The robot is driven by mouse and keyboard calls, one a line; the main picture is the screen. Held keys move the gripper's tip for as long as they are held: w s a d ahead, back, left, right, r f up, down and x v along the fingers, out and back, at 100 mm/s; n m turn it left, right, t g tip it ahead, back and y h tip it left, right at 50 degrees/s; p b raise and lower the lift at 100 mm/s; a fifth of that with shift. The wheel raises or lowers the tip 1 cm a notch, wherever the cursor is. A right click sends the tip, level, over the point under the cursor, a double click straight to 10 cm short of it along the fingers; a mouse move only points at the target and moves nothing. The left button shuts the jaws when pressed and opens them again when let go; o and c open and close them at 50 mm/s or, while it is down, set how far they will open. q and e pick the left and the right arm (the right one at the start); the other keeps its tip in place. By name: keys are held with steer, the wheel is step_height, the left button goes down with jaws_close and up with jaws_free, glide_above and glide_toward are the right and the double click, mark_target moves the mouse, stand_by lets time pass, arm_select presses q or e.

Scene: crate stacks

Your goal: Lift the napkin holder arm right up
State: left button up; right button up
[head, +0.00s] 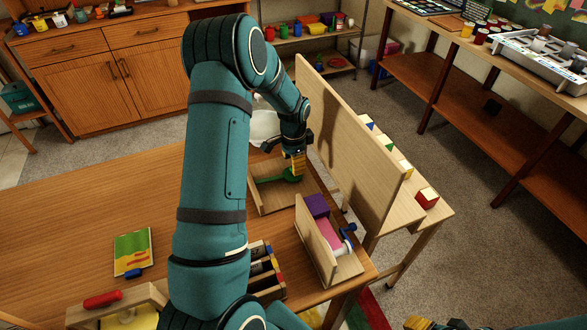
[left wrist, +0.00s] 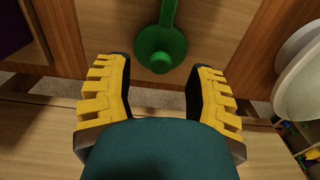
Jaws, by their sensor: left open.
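The napkin holder (head: 266,203) is a light wooden tray on the table. Its green arm (head: 272,180) lies low across it and ends in a round green knob, which also shows in the left wrist view (left wrist: 160,48). My left gripper (head: 296,168) reaches down over the knob end. In the left wrist view the yellow fingers of my left gripper (left wrist: 159,68) are spread, with the knob ahead of and between the tips, and nothing is held. A yellow fingertip of my right gripper (head: 418,322) shows at the bottom edge; the rest is cut off.
A tall wooden panel (head: 345,130) stands close on the right of the holder. A wooden box with purple and pink contents (head: 316,240) stands in front. A white bowl-like object (head: 264,125) is behind. My left arm hides part of the table; the table's left is mostly clear.

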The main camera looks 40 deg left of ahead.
arm_select(q)
steer(key=shift+f, duration=1.1)
jaws_close()
steer(key=shift+r, duration=0.15)
